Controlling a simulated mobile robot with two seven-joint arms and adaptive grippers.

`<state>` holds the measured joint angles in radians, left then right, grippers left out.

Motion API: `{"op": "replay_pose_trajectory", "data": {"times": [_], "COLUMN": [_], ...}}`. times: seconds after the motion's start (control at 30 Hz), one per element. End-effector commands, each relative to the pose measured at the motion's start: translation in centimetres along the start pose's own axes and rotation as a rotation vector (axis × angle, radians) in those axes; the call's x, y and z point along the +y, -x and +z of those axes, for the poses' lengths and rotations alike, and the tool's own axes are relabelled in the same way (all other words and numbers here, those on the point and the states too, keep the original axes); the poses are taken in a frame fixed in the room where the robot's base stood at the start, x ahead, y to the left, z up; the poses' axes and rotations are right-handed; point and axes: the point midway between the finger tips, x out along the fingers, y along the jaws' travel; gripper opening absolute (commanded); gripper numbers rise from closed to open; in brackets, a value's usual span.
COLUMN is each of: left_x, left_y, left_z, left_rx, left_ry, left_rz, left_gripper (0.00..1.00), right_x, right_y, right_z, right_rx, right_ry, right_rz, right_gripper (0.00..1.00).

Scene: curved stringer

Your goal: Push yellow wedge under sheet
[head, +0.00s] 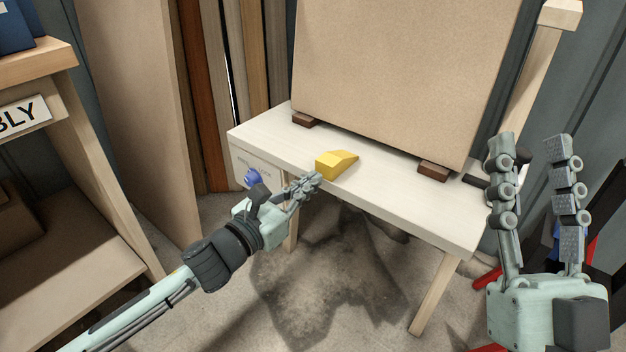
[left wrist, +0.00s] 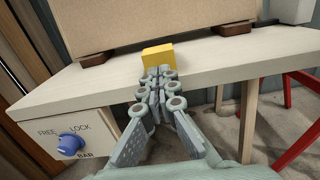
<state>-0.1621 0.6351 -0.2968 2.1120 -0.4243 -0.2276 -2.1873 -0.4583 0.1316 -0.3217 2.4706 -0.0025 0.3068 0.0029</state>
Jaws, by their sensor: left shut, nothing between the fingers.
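The yellow wedge (head: 337,163) lies on the white table near its front edge, in front of the sheet and apart from it. It also shows in the left wrist view (left wrist: 158,55), just beyond my fingertips. The tan sheet (head: 400,75) stands upright on two dark brown blocks, with a gap under its lower edge between them. My left gripper (head: 314,178) is shut and empty, its fingertips at the near side of the wedge; I cannot tell whether they touch. My right gripper (head: 530,140) is open and empty, raised at the right, fingers pointing up.
The brown blocks (head: 305,119) and (head: 433,171) flank the gap under the sheet. A blue knob (left wrist: 70,143) sits on a panel marked FREE, LOCK and BAR at the table's left front. A wooden shelf (head: 60,70) stands at the left. The tabletop between wedge and sheet is clear.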

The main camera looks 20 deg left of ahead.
Motion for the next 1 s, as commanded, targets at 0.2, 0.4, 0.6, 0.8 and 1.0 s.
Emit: {"op": "replay_pose_trajectory", "data": {"times": [0.2,0.4,0.6,0.8,1.0], "left_x": [0.0,0.0,0.0,0.0,0.0], "left_y": [-1.2,-1.2,-2.0,-6.3,-9.7], "left_z": [0.0,0.0,0.2,0.6,0.2], "left_rx": [0.000,0.000,-0.001,-0.003,-0.001], "left_ry": [0.001,0.001,0.001,0.000,0.001], "left_rz": [0.000,0.000,0.000,0.000,0.000], "left_gripper": [0.00,0.00,0.00,0.00,0.00], "right_x": [0.0,0.0,0.0,-0.5,-0.8], "right_y": [0.0,0.0,-0.3,-0.1,0.7], "right_z": [-0.3,-0.3,0.1,2.9,4.8], "right_rx": [0.018,0.019,-0.012,-0.215,-0.336], "right_ry": [0.001,0.002,0.000,-0.013,-0.019], "right_rz": [0.000,0.000,0.000,-0.004,-0.007], "right_gripper": [0.40,0.40,0.40,0.40,0.40]}}
